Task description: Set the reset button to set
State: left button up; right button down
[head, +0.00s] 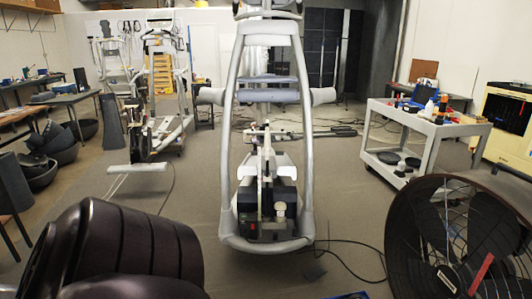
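A grey elliptical machine (240,150) stands upright on the floor in the middle of the head view, facing me. Its lower housing is open, with a dark block and pale parts (265,200) inside the frame. A small red spot (252,226) shows low on this block; I cannot tell whether it is the reset button. No button marked reset and no set position can be made out at this distance. Neither of my grippers shows in the head view.
A white cart (435,132) with tools stands at the right. A large black caged wheel or fan (455,240) fills the lower right. Another machine (160,90) stands back left. Dark bowls (55,145) lie left. A cable (345,255) crosses the floor ahead.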

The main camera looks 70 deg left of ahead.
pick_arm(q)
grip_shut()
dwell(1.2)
